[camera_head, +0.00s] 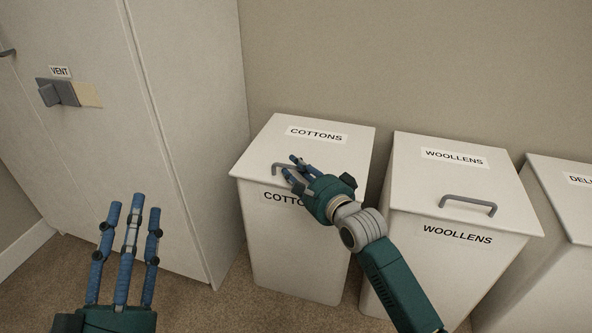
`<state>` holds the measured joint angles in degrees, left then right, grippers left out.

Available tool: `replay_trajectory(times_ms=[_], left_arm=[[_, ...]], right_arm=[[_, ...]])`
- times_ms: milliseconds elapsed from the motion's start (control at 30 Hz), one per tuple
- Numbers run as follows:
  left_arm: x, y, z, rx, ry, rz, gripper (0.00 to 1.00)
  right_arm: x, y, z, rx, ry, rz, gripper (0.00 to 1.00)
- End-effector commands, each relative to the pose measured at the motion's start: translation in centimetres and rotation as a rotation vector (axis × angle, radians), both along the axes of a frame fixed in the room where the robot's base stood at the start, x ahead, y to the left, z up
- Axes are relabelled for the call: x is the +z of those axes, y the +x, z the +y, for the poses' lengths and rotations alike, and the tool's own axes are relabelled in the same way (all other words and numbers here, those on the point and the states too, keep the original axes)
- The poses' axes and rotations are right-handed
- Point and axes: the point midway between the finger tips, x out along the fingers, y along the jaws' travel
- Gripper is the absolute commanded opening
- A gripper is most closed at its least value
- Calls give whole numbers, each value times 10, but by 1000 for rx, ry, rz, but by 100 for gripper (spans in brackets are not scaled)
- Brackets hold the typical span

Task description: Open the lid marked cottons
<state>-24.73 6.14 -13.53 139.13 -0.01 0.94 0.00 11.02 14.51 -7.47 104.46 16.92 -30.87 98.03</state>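The white bin marked COTTONS (290,250) stands against the wall in the middle, and its lid (345,152) is down. The lid's label (316,134) is near its back edge. A grey handle (276,167) sits at the lid's front edge, partly hidden by my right gripper (292,169). The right fingers are over or at that handle; I cannot tell whether they grip it. The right hand also covers part of the front label. My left gripper (127,206) is at the lower left, fingers spread upward, open and empty, apart from the bin.
A bin marked WOOLLENS (440,230) with a grey handle (468,204) stands just to the right, lid down. Another bin (545,255) is cut off at the right edge. Carpet (195,305) is clear in front.

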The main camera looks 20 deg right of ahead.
Motion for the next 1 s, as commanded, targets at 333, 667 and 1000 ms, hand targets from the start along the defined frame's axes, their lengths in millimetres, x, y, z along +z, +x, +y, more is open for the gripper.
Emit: replay_trajectory(times_ms=[333,667,1000], left_arm=[[0,0,0,0,0,1,40],[-29,11,2,10,41,149,40],[-139,6,18,41,171,655,40]], right_arm=[[0,0,0,0,1,0,0],[7,0,-1,0,9,10,0],[26,4,-3,-3,33,41,0]])
